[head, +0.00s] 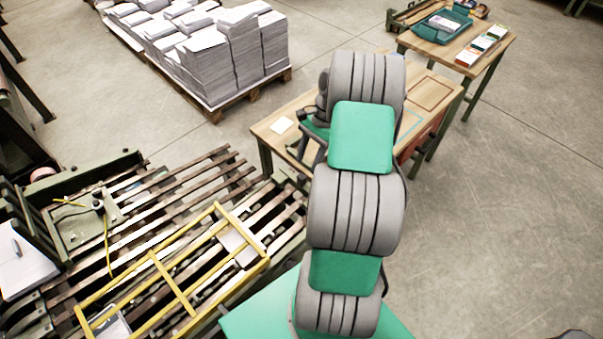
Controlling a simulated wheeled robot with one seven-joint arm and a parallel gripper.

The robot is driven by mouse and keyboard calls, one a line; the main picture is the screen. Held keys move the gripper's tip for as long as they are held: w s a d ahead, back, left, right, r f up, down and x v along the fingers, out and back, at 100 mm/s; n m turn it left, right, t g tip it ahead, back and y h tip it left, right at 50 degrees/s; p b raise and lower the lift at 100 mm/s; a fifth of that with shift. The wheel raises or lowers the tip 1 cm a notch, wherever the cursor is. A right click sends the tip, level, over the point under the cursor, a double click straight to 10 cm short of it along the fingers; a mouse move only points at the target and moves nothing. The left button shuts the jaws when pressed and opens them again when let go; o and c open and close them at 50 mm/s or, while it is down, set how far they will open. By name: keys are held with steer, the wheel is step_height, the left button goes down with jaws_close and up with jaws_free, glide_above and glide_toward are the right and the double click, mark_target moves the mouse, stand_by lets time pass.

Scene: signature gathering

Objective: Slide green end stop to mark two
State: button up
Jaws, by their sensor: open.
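My arm covers much of the wooden workbench (268,138) in the head view. A small dark part at the arm's far end, left of the top grey joint, appears to be my gripper (309,113). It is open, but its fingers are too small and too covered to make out. Just below it a small green piece (317,130) shows on the bench, partly behind my arm. It may be the green end stop; I cannot tell for sure, nor whether the gripper touches it. No numbered marks can be made out.
A white card (281,125) lies on the bench's left end. The bench's right end has a bare red-outlined rectangle (432,92). Paper stacks (215,62) on a pallet stand behind left. A slatted conveyor with a yellow frame (172,283) is front left. Floor at right is clear.

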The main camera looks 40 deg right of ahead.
mark_target(302, 176)
steer(key=x, duration=0.7)
steer(key=shift+p, duration=0.35)
jaws_close()
stand_by(0.9)
